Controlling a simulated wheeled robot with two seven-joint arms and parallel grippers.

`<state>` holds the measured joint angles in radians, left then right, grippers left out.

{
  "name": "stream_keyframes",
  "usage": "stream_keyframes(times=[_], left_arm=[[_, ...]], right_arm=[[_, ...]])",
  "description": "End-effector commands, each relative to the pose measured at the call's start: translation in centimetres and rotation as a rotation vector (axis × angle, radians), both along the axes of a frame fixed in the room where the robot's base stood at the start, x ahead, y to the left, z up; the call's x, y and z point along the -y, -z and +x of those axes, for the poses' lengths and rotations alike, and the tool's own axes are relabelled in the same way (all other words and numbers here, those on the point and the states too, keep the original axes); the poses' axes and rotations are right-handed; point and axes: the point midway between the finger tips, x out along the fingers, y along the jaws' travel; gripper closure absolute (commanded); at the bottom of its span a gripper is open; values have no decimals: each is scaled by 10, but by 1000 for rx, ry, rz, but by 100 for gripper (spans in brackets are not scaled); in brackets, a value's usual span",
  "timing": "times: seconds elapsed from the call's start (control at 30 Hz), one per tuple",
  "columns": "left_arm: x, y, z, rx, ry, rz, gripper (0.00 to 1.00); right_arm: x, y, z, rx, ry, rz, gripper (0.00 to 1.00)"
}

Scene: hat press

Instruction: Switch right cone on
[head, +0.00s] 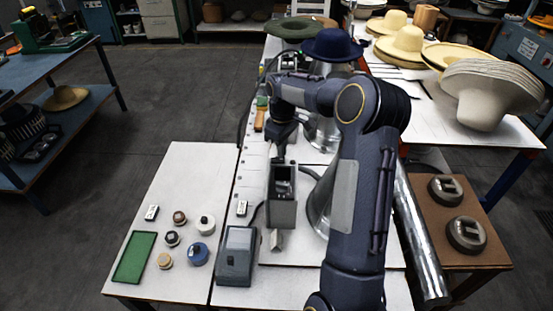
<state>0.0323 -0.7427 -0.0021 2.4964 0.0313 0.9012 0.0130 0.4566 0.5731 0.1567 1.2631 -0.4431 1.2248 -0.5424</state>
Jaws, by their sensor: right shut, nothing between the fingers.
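My right arm reaches in from the lower right and bends to the left. Its gripper (279,152) is shut and empty, pointing down just above and behind a grey box (283,213) with a dark recess in its top. I cannot tell whether it touches the box. A shiny metal cone (318,207) stands just right of that box, partly hidden by my arm. Another metal cone (322,135) stands farther back, with a dark blue hat (332,45) over it. No cone switch is clearly visible. My left gripper is not in view.
A second grey box (237,256) stands nearer on the white table. A green tray (134,257) and several small round tins, one of them blue (198,253), lie at left. Pale hats (491,90) are stacked at right. A brown stand (440,230) holds two dark round objects.

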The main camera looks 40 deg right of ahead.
Motion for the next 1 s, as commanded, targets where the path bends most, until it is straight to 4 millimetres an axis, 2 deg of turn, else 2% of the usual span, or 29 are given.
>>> stream_keyframes(times=[1.0], left_arm=[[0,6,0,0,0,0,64]], right_arm=[[0,9,0,0,0,0,100]])
